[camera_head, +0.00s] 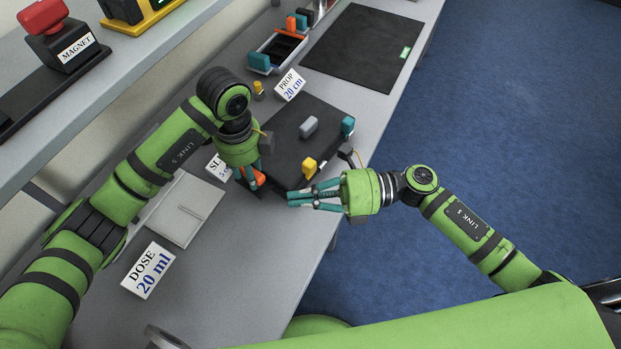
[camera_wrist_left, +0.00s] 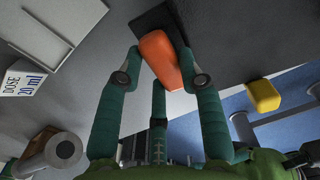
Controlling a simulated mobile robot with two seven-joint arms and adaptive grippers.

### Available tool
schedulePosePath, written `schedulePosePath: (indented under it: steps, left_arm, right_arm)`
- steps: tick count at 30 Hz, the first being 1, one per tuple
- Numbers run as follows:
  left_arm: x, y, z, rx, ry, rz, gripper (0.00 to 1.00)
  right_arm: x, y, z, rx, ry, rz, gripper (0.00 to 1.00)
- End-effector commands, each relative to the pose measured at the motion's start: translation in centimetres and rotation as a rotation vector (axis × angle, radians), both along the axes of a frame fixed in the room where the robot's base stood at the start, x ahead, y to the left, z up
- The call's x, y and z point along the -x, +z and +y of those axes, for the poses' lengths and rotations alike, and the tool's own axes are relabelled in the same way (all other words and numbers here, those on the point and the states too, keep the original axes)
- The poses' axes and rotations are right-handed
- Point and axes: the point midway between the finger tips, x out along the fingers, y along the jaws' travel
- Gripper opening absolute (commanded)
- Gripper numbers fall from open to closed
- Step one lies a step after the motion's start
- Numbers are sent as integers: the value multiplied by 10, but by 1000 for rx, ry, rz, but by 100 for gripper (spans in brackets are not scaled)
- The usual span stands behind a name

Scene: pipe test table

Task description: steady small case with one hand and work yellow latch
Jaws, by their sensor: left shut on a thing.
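The small case (camera_head: 294,146) is a flat dark box lying on the grey table, with a grey handle-like block (camera_head: 308,127) on top. The yellow latch (camera_head: 309,167) sits at its front edge and also shows in the left wrist view (camera_wrist_left: 264,95). My left gripper (camera_head: 250,181) is shut on an orange block (camera_wrist_left: 161,60) at the case's near left corner. My right gripper (camera_head: 301,197) is open and empty, its fingers pointing left, just in front of the yellow latch and apart from it. A teal block (camera_head: 347,126) sits at the case's right corner.
A flat grey plate (camera_head: 180,209) and a DOSE 20 ml card (camera_head: 148,270) lie at the left. A PROP 20 cm card (camera_head: 290,85), an open tray (camera_head: 279,50) and a dark mat (camera_head: 362,46) lie beyond the case. A shelf (camera_head: 110,62) runs along the left.

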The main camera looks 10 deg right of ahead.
Motion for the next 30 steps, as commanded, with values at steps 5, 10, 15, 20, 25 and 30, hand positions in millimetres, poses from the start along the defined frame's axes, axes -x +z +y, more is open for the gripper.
schedulePosePath:
  steps: [5, 10, 15, 20, 25, 30]
  left_arm:
    - [0, -1, 0, -1, 0, 2, 0]
    - [1, -1, 0, -1, 0, 1, 0]
    - [1, -1, 0, -1, -1, 1, 0]
    - [1, -1, 0, -1, -1, 1, 0]
    - [0, -1, 0, -1, -1, 1, 0]
    - [0, -1, 0, -1, -1, 1, 0]
  right_arm:
    - [1, -32, -42, -69, -227, 298, 0]
    - [4, -53, -73, -107, -366, 471, 0]
    - [4, -61, -85, -122, -422, 537, 0]
    - [-4, -61, -71, -125, -426, 539, 0]
    - [-19, -60, -39, -128, -422, 537, 0]
    - [-36, -60, -6, -127, -422, 537, 0]
